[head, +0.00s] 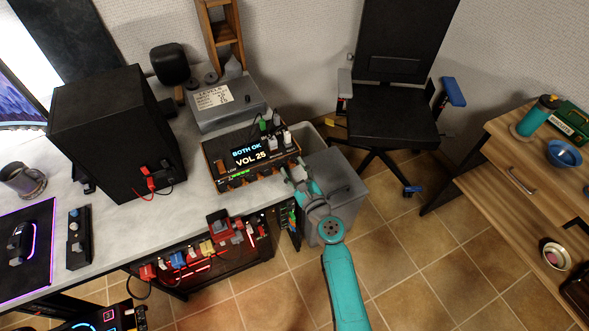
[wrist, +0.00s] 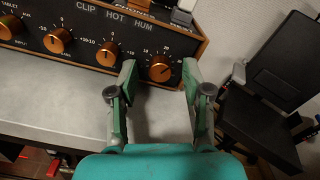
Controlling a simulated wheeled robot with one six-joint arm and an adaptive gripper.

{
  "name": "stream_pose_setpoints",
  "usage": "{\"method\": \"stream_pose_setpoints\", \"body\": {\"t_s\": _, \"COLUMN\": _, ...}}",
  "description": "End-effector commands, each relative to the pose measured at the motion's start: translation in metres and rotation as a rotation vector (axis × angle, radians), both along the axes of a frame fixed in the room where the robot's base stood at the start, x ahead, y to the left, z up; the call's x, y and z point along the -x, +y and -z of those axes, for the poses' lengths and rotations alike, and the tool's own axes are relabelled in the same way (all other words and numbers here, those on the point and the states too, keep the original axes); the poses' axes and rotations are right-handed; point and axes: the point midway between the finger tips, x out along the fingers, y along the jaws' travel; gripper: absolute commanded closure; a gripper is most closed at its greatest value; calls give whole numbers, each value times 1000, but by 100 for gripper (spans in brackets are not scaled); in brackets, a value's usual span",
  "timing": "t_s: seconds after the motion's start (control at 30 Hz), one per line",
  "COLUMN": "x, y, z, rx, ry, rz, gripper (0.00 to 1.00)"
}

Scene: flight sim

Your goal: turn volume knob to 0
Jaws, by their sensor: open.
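The amplifier box (head: 249,158) stands on the desk with a lit display reading "BOTH OK" and "VOL 25". In the wrist view its dark, wood-edged front (wrist: 100,32) carries a row of copper-coloured knobs. The rightmost knob (wrist: 159,69) has a numbered scale with 10, 20 and 30 around it; I take it for the volume knob. My gripper (wrist: 160,79) is open, its fingers to the left and right of this knob. I cannot tell whether they touch it. In the head view my gripper (head: 296,172) is at the box's front right corner.
Other knobs (wrist: 107,53) sit just left of my left finger. A grey bin (head: 345,183) stands beside the desk, near my arm. A black speaker (head: 117,133) and grey metal box (head: 222,105) share the desk (head: 172,221). An office chair (head: 393,118) is behind right.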

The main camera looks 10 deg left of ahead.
Motion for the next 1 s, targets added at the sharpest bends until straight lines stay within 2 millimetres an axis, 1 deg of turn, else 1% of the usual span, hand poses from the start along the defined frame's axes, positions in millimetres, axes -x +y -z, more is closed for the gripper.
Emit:
{"method": "stream_pose_setpoints", "body": {"t_s": 0.1, "x": 0, "y": 0, "z": 0, "rx": 0, "ry": 0, "rz": 0, "gripper": 51}}
{"method": "stream_pose_setpoints", "body": {"t_s": 0.13, "x": 0, "y": 0, "z": 0, "rx": 0, "ry": 0, "rz": 0, "gripper": 56}}
{"method": "stream_pose_setpoints", "body": {"t_s": 0.17, "x": 0, "y": 0, "z": 0, "rx": 0, "ry": 0, "rz": 0, "gripper": 63}}
{"method": "stream_pose_setpoints", "body": {"t_s": 0.2, "x": 0, "y": 0, "z": 0, "rx": 0, "ry": 0, "rz": 0, "gripper": 73}}
{"method": "stream_pose_setpoints", "body": {"t_s": 0.27, "x": 0, "y": 0, "z": 0, "rx": 0, "ry": 0, "rz": 0, "gripper": 88}}
{"method": "stream_pose_setpoints", "body": {"t_s": 0.3, "x": 0, "y": 0, "z": 0, "rx": 0, "ry": 0, "rz": 0, "gripper": 98}}
{"method": "stream_pose_setpoints", "body": {"t_s": 0.33, "x": 0, "y": 0, "z": 0, "rx": 0, "ry": 0, "rz": 0, "gripper": 100}}
{"method": "stream_pose_setpoints", "body": {"t_s": 0.67, "x": 1, "y": 0, "z": 0, "rx": 22, "ry": -15, "rz": 0, "gripper": 100}}
{"method": "stream_pose_setpoints", "body": {"t_s": 0.87, "x": 1, "y": 0, "z": 0, "rx": 98, "ry": -66, "rz": -1, "gripper": 100}}
{"method": "stream_pose_setpoints", "body": {"t_s": 1.0, "x": 1, "y": 0, "z": 0, "rx": 187, "ry": -126, "rz": -1, "gripper": 100}}
